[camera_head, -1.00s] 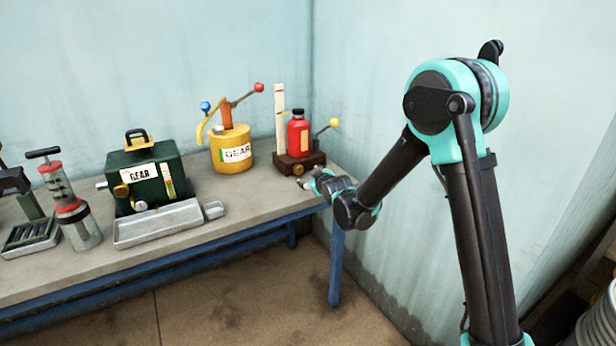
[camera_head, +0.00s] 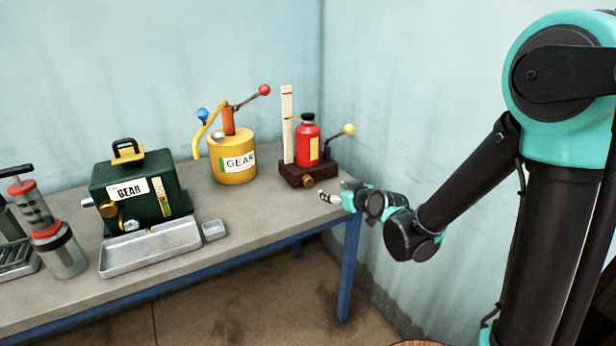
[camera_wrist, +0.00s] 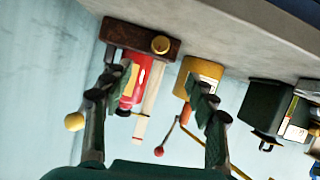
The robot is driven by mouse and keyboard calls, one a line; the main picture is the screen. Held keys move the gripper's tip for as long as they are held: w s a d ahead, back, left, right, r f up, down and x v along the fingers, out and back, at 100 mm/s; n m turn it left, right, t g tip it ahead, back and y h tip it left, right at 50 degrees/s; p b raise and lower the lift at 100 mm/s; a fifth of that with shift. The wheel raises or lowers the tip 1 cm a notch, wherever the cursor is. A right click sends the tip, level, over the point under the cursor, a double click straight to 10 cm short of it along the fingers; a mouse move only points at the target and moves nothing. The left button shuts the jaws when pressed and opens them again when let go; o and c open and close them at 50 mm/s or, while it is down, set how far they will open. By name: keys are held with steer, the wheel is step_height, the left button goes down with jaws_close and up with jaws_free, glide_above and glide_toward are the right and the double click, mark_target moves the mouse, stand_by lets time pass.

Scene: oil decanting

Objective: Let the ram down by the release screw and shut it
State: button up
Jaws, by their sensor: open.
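The red bottle jack (camera_head: 307,145) stands upright on its dark brown base (camera_head: 308,180) at the bench's back right corner. A brass release screw (camera_head: 307,182) sits low on the front of the base. A lever with a yellow knob (camera_head: 349,129) rises to the right, and a pale marked post (camera_head: 287,125) stands at the left. My gripper (camera_head: 328,196) is open and empty, in front and to the right of the base, apart from it. The wrist view is upside down; there the brass screw (camera_wrist: 160,45) shows beyond my open fingers (camera_wrist: 160,95), with the red body (camera_wrist: 131,88) partly behind one finger.
A yellow GEAR pump can (camera_head: 232,160) stands left of the jack. Farther left are a green GEAR tank (camera_head: 140,190), a metal tray (camera_head: 150,247), a small dish (camera_head: 213,231) and a pump cylinder (camera_head: 62,255). The bench (camera_head: 262,215) is bare before the jack. Walls close the corner.

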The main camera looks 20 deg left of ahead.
mark_target(309, 183)
steer(key=x, duration=1.7)
steer(key=shift+a, duration=0.2)
steer(key=c, duration=1.2)
steer(key=shift+o, duration=0.2)
steer(key=shift+n, duration=0.5)
steer(key=o, duration=1.2)
steer(key=shift+c, duration=0.2)
